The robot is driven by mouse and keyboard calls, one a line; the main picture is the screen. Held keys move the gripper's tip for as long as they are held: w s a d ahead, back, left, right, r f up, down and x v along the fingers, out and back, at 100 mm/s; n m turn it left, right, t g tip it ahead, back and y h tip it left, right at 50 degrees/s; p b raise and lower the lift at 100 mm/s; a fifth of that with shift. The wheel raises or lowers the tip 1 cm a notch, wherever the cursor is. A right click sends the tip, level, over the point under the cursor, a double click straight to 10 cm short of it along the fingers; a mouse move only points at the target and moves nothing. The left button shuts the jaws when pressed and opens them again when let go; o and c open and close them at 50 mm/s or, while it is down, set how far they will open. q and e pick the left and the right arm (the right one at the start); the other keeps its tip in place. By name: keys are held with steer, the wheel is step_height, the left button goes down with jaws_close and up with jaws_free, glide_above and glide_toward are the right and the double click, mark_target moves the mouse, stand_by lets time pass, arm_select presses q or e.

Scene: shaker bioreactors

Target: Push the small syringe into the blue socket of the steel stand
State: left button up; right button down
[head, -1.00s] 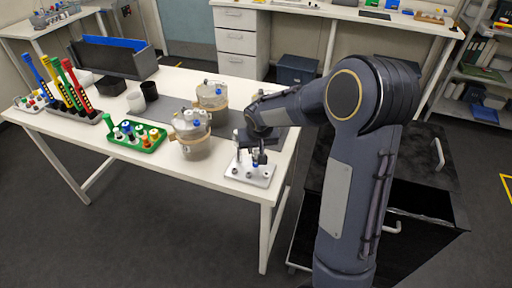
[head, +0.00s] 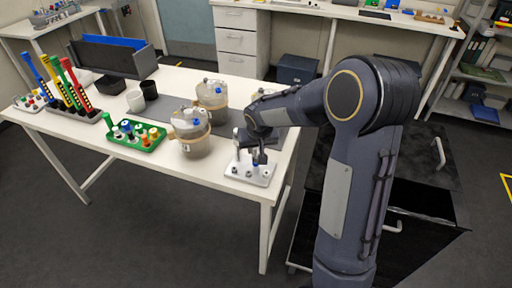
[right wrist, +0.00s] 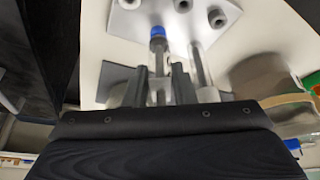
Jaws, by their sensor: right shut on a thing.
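The steel stand (head: 246,179) is a pale plate at the front right corner of the white table, with several small sockets along its front. My right gripper (head: 260,158) is over it, pointing down. In the right wrist view, my right gripper (right wrist: 161,78) is shut on the small syringe (right wrist: 158,62), a narrow clear cylinder. A blue ring (right wrist: 157,32) shows at its far end, against the stand plate (right wrist: 140,22). I cannot tell whether this ring is the blue socket or part of the syringe, nor how deep the tip sits. My left gripper is out of view.
A grey upright rod (right wrist: 200,68) stands close beside the gripper. Two lidded vessels (head: 191,140) (head: 212,95) are left of the stand. A green tray (head: 137,139) and a rack of coloured tools (head: 84,116) are farther left. The table's right edge is close.

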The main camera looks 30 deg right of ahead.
steer(key=shift+f, duration=0.1)
steer(key=c, duration=1.1)
jaws_free()
steer(key=shift+b+v, duration=0.35)
steer(key=shift+v, duration=3.6)
steer(key=s+a+y, duration=0.1)
steer(key=s+a, duration=0.2)
steer(key=s, duration=0.5)
steer(key=s+a+r+n+y, duration=0.1)
steer(key=s+a+y, duration=0.1)
steer(key=s, duration=0.6)
steer(key=s+a+n+t+y, duration=0.1)
steer(key=s+a+y, duration=0.1)
steer(key=s+a, duration=0.3)
steer(key=shift+s+a+r, duration=0.1)
steer(key=shift+s+r, duration=0.05)
steer(key=shift+s, duration=0.9)
steer(key=shift+s+r, duration=0.15)
steer(key=shift+s, duration=0.95)
